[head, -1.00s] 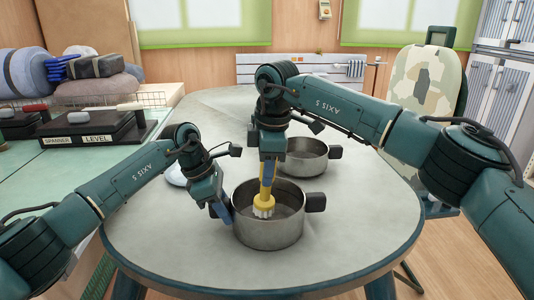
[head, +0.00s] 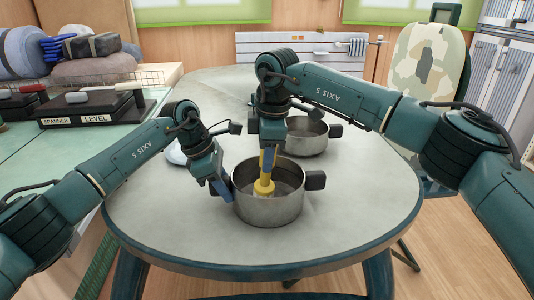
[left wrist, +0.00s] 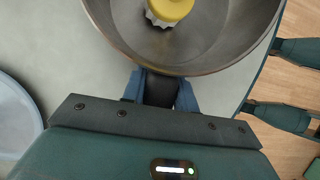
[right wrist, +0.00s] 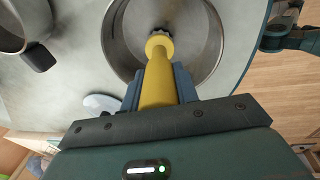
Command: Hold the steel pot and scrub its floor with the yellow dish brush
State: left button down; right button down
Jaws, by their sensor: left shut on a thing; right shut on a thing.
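The steel pot (head: 268,208) stands on the table, with a dark handle (head: 315,180) on its right side. My left gripper (head: 226,192) is shut on the pot's left handle, which shows between the fingers in the left wrist view (left wrist: 160,90). The yellow dish brush (head: 264,185) is upright, head down inside the pot. My right gripper (head: 268,158) is shut on the brush handle above the pot. In the right wrist view, the brush (right wrist: 158,75) reaches down to the pot floor (right wrist: 190,30); whether the bristles touch is unclear.
A second steel pot (head: 306,137) stands just behind, close to my right gripper. A pale round dish (head: 176,154) lies to the left, partly behind my left arm. The table's front and right side (head: 370,210) are clear.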

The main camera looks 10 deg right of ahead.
jog(key=shift+f, duration=0.4)
jog(key=shift+d, duration=0.15)
jog(key=shift+d, duration=0.65)
jog(key=shift+a, duration=0.15)
jog(key=shift+a+f, duration=0.15)
jog(key=shift+a, duration=1.35)
jog(key=shift+d, duration=1.65)
